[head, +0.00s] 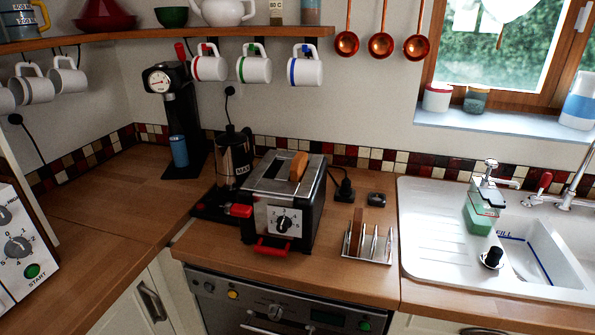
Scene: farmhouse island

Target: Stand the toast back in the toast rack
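A metal toast rack (368,258) stands on the wooden counter between the toaster and the sink. A brown slice of toast (356,231) stands upright in its left part; the slots to its right look empty. Another slice of toast (299,166), lighter brown, pokes up out of a slot in the top of the black and chrome toaster (285,222). Neither of my grippers shows in the head view.
A kettle (233,160) stands behind the toaster to the left. The white sink (430,235) with a soap bottle (481,212) lies right of the rack. Mugs (254,68) and copper ladles (381,45) hang above. The front counter (335,280) is clear.

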